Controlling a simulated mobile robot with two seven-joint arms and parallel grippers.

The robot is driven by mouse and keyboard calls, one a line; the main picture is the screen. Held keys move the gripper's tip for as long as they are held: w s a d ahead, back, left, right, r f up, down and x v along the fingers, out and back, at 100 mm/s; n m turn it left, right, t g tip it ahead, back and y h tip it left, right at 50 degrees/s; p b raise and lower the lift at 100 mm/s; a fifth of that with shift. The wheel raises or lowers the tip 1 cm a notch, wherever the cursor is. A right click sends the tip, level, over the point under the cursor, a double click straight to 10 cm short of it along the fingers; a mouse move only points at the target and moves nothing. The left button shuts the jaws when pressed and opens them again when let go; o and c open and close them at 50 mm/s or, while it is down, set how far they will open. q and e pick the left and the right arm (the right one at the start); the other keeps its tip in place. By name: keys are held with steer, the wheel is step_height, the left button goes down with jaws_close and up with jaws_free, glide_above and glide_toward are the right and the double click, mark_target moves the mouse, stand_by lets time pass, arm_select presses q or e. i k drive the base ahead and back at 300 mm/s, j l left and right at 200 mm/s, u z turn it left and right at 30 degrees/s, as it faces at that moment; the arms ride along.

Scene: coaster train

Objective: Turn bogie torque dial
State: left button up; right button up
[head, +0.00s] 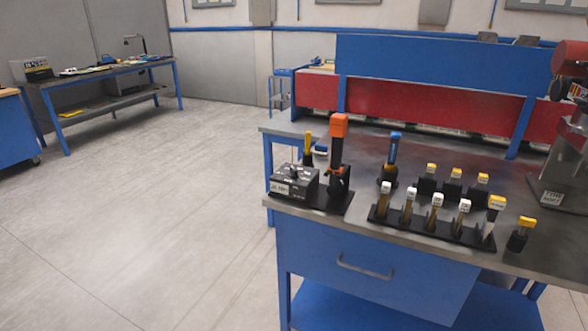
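A grey-black box (293,185) with a dark dial knob (292,172) on top and a white label on its front sits at the left front corner of the workbench (400,255). I cannot read the label or tell where the knob points. The box is on a black base with an upright tool with an orange top (338,135) just to its right. Neither of my grippers is in view.
A yellow-handled tool (308,148) and a blue-topped tool (391,160) stand nearby. A black rack (430,228) holds several labelled tools along the front. Red-and-grey equipment (570,95) stands at the right. Floor left of the bench is clear.

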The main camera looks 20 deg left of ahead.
mark_target(293, 173)
steer(key=i+j, duration=0.1)
steer(key=j, duration=0.3)
steer(key=j+u, duration=0.1)
steer(key=j, duration=0.25)
steer(key=i+j, duration=0.15)
steer(key=j, duration=0.2)
steer(key=i+j+u, duration=0.15)
steer(key=j, duration=0.25)
steer(key=i+j, duration=0.1)
steer(key=j, duration=0.25)
steer(key=i+j+u, duration=0.1)
steer(key=j, duration=0.25)
